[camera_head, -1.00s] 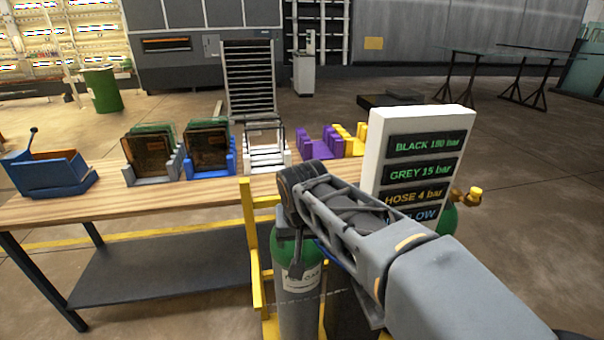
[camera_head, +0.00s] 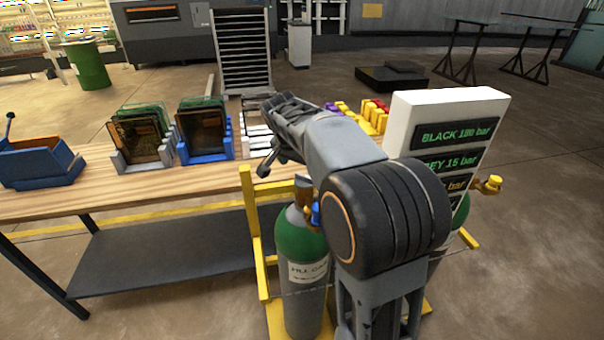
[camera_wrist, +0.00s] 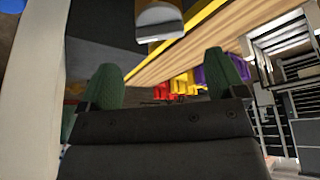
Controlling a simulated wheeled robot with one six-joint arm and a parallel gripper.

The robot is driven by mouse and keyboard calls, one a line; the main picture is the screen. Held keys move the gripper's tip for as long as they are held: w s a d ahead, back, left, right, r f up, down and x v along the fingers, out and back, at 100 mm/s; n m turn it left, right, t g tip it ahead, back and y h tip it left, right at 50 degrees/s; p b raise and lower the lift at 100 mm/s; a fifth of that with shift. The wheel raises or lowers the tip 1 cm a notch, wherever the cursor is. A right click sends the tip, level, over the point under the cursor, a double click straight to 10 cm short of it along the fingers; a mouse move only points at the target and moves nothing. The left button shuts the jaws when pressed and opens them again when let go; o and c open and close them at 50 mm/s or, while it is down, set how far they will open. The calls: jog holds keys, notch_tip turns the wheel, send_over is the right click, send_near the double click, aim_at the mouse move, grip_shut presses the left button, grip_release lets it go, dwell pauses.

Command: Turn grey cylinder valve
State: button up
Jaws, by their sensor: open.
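The grey cylinder (camera_head: 304,308) with a green shoulder and white label stands upright in a yellow-framed cart (camera_head: 256,225) in the head view. A brassy valve (camera_head: 303,189) with a blue part (camera_head: 315,214) sits on top, partly hidden by my arm. My gripper shows its two green fingertips in the wrist view (camera_wrist: 163,80), apart with nothing between them. In the head view my arm's end lies above and left of the valve, apart from it. A grey rounded piece (camera_wrist: 159,22) shows beyond the fingers; I cannot tell what it is.
A white sign (camera_head: 408,105) with green pressure readings stands right of my arm, partly covered. A second cylinder (camera_head: 461,215) is mostly hidden behind my arm. The wooden bench (camera_head: 85,190) holds several coloured racks. Floor lies open to the right.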

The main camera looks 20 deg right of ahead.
aim_at(304, 176)
jog(key=shift+x, duration=2.9)
jog(key=c, duration=0.9)
